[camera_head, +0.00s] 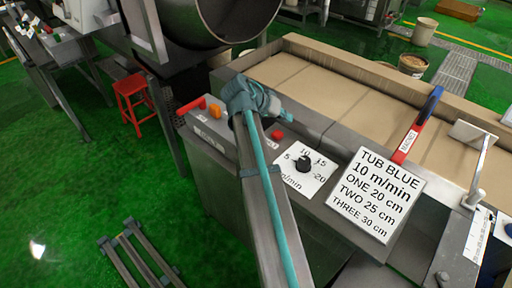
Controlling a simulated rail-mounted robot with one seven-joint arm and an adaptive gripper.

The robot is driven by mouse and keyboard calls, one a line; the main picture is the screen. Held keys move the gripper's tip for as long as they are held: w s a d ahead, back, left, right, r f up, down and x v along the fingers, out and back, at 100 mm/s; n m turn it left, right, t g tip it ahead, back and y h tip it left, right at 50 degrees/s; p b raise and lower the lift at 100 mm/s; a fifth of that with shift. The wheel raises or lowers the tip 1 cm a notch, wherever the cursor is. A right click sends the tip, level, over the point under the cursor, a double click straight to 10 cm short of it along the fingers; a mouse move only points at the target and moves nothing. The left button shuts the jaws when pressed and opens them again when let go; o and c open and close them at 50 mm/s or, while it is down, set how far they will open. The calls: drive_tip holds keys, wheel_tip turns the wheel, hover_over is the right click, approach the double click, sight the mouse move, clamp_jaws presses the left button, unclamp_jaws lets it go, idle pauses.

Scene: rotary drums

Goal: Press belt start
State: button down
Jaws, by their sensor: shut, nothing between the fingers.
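My gripper (285,115) is shut and empty at the end of my arm, over the back edge of the grey control panel (216,134). The panel carries an orange knob (215,110), a red handle (190,105), a red button (277,134) and a black speed dial (303,164) on a white scale. The red button is just below my gripper in the picture; I cannot tell the height between them. My arm crosses the panel and hides part of it. I cannot read which control is belt start.
A white sign (377,194) reading "TUB BLUE 10 m/min" lies right of the dial. A red and blue handled tool (417,126) lies across the belt edge. A dark drum (235,18) stands behind.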

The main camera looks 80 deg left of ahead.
drive_tip(key=s+f+n, duration=0.1)
drive_tip(key=s, duration=0.8)
drive_tip(key=shift+s, duration=0.25)
drive_tip(key=shift+a+f, duration=0.1)
drive_tip(key=shift+f, duration=0.05)
wheel_tip(320, 180, down, 7)
drive_tip(key=shift+b, duration=1)
drive_tip(key=shift+f+b, duration=0.4)
drive_tip(key=shift+f, duration=0.35)
drive_tip(key=shift+f, duration=0.15)
drive_tip(key=shift+f+b, duration=0.3)
